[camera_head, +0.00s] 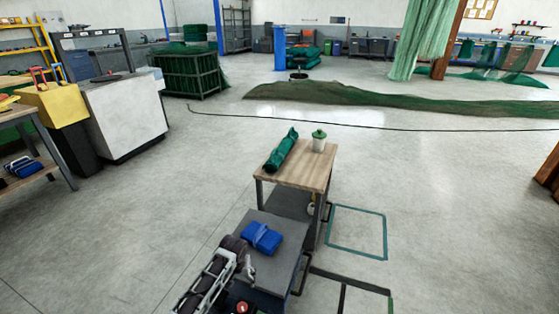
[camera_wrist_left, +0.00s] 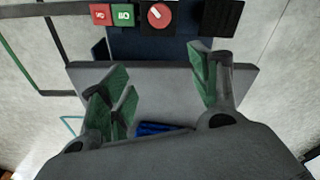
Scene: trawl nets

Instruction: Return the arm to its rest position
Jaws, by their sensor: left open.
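My left gripper (camera_head: 246,266) is at the bottom of the head view, over the near left edge of a grey-topped stand (camera_head: 280,240). A folded blue thing (camera_head: 262,237) lies on that top, just beyond the gripper. In the left wrist view my left gripper (camera_wrist_left: 162,88) has its green-padded fingers spread wide with nothing between them. The grey top (camera_wrist_left: 175,88) lies behind the fingers, and a part of the blue thing (camera_wrist_left: 155,128) shows low between them, partly hidden by the gripper body. My right gripper is not in view.
A control panel with a red knob (camera_wrist_left: 159,15) is on the stand's side. Open floor lies left and right.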

